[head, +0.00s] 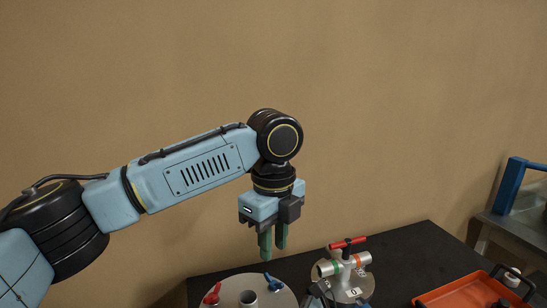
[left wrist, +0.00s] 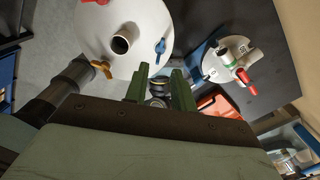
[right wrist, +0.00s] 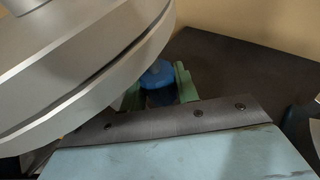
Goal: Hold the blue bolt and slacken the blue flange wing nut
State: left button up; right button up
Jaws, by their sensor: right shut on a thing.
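The blue flange wing nut (head: 273,282) sits on the round pale flange at the bottom of the head view; it also shows in the left wrist view (left wrist: 160,48). My left gripper (head: 272,246) points down above and behind the flange, its green fingers apart and empty. In the left wrist view the left gripper's fingertips (left wrist: 160,75) are below the wing nut in the picture, not touching it. My right gripper (right wrist: 157,82) is shut on the blue bolt (right wrist: 158,73) beneath the flange's edge. The bolt's lower part is hidden between the fingers.
The flange (left wrist: 125,25) also carries a red wing nut (head: 212,294), an orange wing nut (left wrist: 101,68) and a central pipe stub (head: 248,298). A valve with a red handle (head: 347,243) stands right of it. An orange tray (head: 462,292) lies farther right on the black table (head: 400,250).

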aim_at(274, 277)
pick_arm(q)
jog(key=shift+f, duration=0.1)
jog(key=shift+f, duration=3.45)
grip_shut()
